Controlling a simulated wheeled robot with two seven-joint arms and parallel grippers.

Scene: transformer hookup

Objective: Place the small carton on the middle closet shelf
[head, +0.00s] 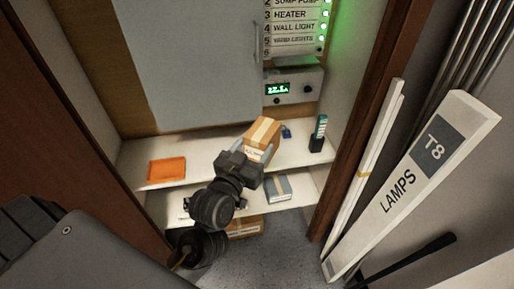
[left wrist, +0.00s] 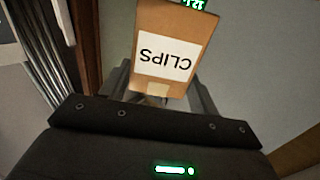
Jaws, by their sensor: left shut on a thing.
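The small carton (head: 262,134) is a brown box with a pale tape strip and a white label. In the left wrist view the carton (left wrist: 172,50) shows its label reading CLIPS, upside down. My left gripper (head: 255,155) is shut on the carton, with a finger on each side of it. In the head view it holds the carton in front of the closet's upper visible shelf (head: 215,155); I cannot tell whether the carton touches the shelf. A lower shelf (head: 300,188) shows beneath. My right gripper is not in view.
An orange tray (head: 167,170) lies on the upper shelf at left; a dark item with a green top (head: 319,135) stands at right. A grey box (head: 278,187) lies on the lower shelf. A LAMPS carton (head: 412,185) leans at right outside the closet.

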